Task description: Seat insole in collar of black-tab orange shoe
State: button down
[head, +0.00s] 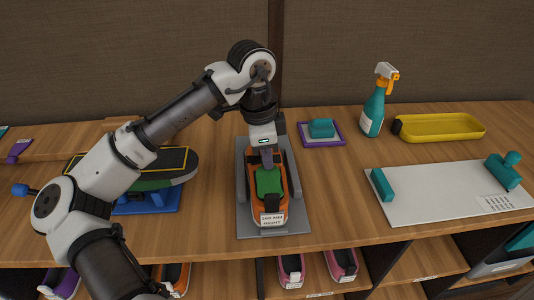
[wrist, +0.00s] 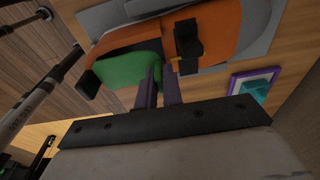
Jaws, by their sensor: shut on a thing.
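The orange shoe (head: 254,208) sits on a grey plate (head: 243,222) on the bench, with a white label at its near end. A black tab (wrist: 90,84) shows at one end of it in the wrist view. The green insole (head: 268,183) is at the shoe's opening, and it also shows in the wrist view (wrist: 128,68). My gripper (head: 267,163) points down over the shoe, with its purple fingers (wrist: 158,75) shut on the insole's edge. The fingers hide part of the insole, so I cannot tell how deep it sits in the collar.
A purple tray (head: 339,141) with a teal block stands right of the plate. A spray bottle (head: 373,112), a yellow tray (head: 440,127) and a white board (head: 430,196) are farther right. A dark board on a blue stand (head: 165,200) is at left.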

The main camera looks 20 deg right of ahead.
jog(key=shift+f, duration=1)
dwell(0.3)
jog(key=c, duration=1.5)
grip_release()
jog(key=shift+o, duration=0.2)
notch_tip(320, 180, up, 14)
jog(key=a, duration=0.1)
jog(key=shift+w+a, duration=0.2)
jog(key=shift+a, duration=0.1)
jog(key=shift+s+f, duration=0.1)
jog(key=shift+f, duration=0.1)
